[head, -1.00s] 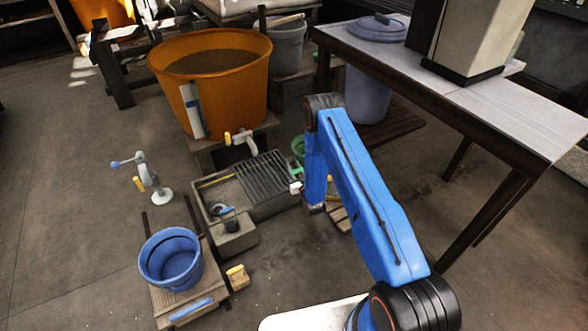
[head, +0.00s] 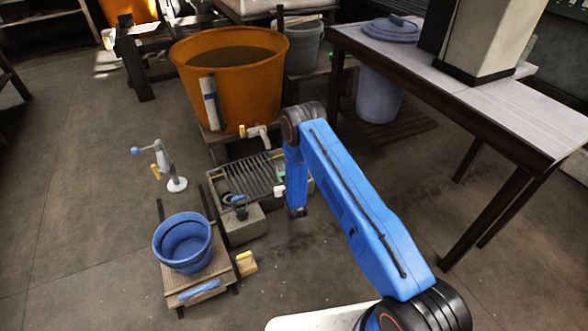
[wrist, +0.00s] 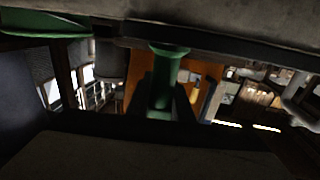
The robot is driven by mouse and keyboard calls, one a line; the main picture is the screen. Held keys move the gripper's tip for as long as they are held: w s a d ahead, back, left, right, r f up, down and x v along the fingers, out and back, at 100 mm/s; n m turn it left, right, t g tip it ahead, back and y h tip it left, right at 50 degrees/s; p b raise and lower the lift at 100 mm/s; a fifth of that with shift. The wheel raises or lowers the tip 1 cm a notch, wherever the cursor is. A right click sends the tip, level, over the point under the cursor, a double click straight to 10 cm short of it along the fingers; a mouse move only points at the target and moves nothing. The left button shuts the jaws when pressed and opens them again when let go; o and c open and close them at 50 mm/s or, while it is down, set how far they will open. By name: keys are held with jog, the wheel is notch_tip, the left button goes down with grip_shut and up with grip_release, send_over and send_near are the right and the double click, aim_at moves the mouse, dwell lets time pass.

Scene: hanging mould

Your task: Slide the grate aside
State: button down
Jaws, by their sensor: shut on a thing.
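The dark slatted grate (head: 250,176) lies across the top of the low grey basin in the head view, over its left and middle part. My gripper (wrist: 166,104) shows in the wrist view as two dark fingers, shut on a green upright handle (wrist: 167,62) with a flared round top. That this handle belongs to the grate cannot be seen directly. In the head view my blue arm reaches down at the grate's right side and hides much of the basin's right end. The basin (head: 212,190) shows at its left wall.
An orange tub (head: 262,85) with a tap stands behind the basin. A grey block (head: 245,228) stands in front, with a small dark item above it. A blue bucket (head: 183,243) on a wooden stand is front left. A table (head: 520,125) stands right. Floor right of the basin is clear.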

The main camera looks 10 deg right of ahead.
jog(key=a, duration=0.2)
jog(key=s+a, duration=0.1)
jog(key=a, duration=0.1)
jog(key=s+a, duration=0.1)
jog(key=a, duration=0.1)
jog(key=shift+s+a, duration=0.15)
jog(key=shift+a, duration=0.25)
jog(key=c, duration=1.6)
grip_release()
jog(key=s+d, duration=0.1)
jog(key=s, duration=1)
jog(key=s+d, duration=0.1)
jog(key=s, duration=0.5)
jog(key=shift+s+d, duration=0.1)
jog(key=shift+d, duration=0.25)
